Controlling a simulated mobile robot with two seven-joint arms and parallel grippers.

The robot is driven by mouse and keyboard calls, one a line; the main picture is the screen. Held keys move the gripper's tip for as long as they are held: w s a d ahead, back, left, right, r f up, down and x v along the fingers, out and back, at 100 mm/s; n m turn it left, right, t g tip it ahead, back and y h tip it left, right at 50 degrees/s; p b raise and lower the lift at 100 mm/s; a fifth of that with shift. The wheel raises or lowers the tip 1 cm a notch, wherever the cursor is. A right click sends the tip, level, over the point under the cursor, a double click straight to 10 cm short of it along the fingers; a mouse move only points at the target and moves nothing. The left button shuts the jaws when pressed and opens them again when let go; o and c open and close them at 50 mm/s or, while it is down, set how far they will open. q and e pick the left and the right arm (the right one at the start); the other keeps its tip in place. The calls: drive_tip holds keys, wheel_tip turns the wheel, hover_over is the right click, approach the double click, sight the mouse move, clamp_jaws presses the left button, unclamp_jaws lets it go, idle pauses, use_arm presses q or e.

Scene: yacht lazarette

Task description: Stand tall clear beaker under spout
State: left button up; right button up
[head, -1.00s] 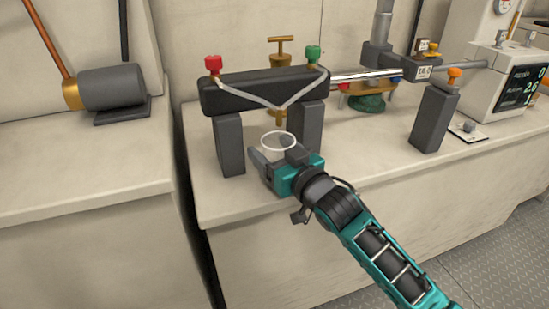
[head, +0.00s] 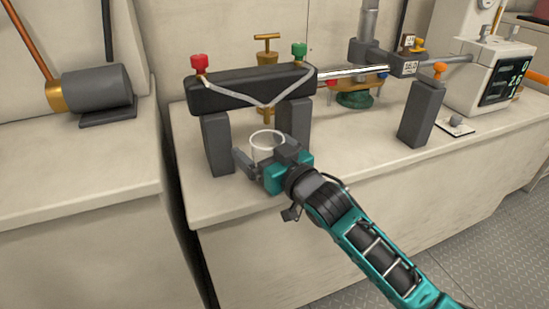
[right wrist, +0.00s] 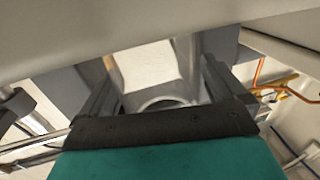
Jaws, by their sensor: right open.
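The clear beaker (head: 267,143) has a pale rim and stands upright at the front of the counter, between the two dark posts in the head view. My right gripper (head: 262,153) is open, with one finger on each side of the beaker. In the right wrist view the beaker (right wrist: 160,75) shows between the spread fingers; I cannot tell whether they touch it. The brass spout (head: 267,114) hangs below the dark crossbar, just above and behind the beaker's rim in the picture. My left gripper is out of view.
The dark crossbar (head: 252,88) rests on the left post (head: 217,145) and a right post (head: 292,118), with red and green knobs on top. A separate dark post (head: 421,113) and a white display machine (head: 490,75) stand to the right. The counter's front left corner is clear.

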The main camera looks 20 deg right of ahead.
drive_tip(key=p+v, duration=0.2)
drive_tip(key=v, duration=1)
drive_tip(key=s+a+f+g+h, duration=0.1)
drive_tip(key=s+a+f+g, duration=0.3)
drive_tip(key=f, duration=0.6)
drive_tip(key=s+a+f+g+h, duration=0.1)
drive_tip(key=s+f+g, duration=0.2)
drive_tip(key=s+f, duration=0.5)
use_arm(q)
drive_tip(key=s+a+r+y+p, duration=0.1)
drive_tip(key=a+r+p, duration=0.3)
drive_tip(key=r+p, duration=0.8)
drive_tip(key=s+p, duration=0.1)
drive_tip(key=p, duration=0.3)
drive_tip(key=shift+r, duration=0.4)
use_arm(e)
drive_tip(key=d+r, duration=0.3)
drive_tip(key=r, duration=0.7)
drive_tip(key=shift+d+r+m+t+h, duration=0.3)
drive_tip(key=shift+d+r+m+h, duration=0.05)
drive_tip(key=shift+m+h, duration=0.05)
drive_tip(key=shift+s, duration=0.15)
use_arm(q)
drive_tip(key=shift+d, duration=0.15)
use_arm(e)
drive_tip(key=shift+a, duration=0.1)
